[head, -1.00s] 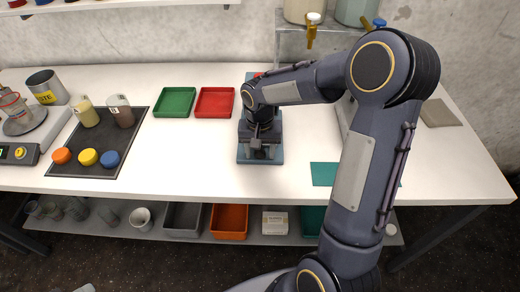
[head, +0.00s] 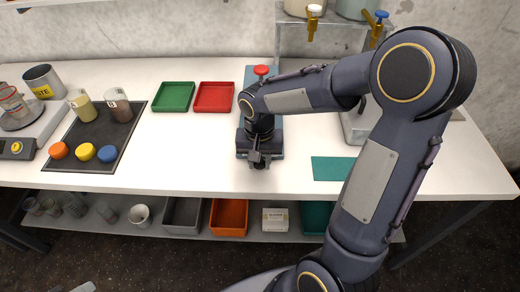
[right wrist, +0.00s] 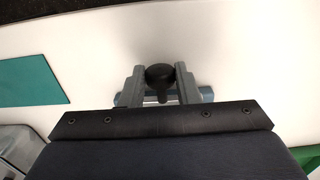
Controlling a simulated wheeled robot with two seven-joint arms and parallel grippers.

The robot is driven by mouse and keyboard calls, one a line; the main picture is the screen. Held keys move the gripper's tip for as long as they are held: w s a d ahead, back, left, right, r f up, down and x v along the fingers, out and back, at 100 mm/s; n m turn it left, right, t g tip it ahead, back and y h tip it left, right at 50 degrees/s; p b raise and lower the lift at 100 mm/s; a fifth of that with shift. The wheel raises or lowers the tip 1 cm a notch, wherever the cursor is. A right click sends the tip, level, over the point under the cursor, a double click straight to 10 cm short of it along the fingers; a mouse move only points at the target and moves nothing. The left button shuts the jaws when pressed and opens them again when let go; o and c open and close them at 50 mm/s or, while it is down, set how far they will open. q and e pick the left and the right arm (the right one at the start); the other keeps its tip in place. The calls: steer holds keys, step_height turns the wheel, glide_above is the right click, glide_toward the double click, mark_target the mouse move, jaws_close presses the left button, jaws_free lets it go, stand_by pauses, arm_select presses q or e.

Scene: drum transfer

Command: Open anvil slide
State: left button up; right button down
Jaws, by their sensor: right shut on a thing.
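The anvil device is a blue-grey base with a red knob (head: 262,70) at its back, standing in the middle of the white table. My right arm hides much of it. My right gripper (head: 258,162) points down over the device's front end, close to the table's front edge. In the right wrist view, its two grey fingers (right wrist: 160,88) are shut on a dark round knob (right wrist: 160,73), which sits between their tips. A strip of the blue base (right wrist: 206,94) shows beside the fingers. My left gripper is not in view.
A green tray (head: 173,108) and a red tray (head: 213,108) lie left of the device. A teal mat (head: 333,178) lies to its right. A dark mat (head: 70,160) with beakers and coloured caps is at left. A dispenser stand (head: 325,40) rises at the back.

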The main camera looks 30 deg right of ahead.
steer(key=s+a, duration=0.1)
steer(key=s, duration=0.1)
steer(key=s+a, duration=0.1)
steer(key=s, duration=0.1)
steer(key=shift+a+b, duration=0.2)
steer(key=shift+b, duration=0.1)
steer(key=c, duration=1.1)
jaws_free()
steer(key=shift+s+a, duration=0.1)
steer(key=shift+r, duration=0.25)
step_height(320, 180, up, 7)
steer(key=shift+r, duration=0.15)
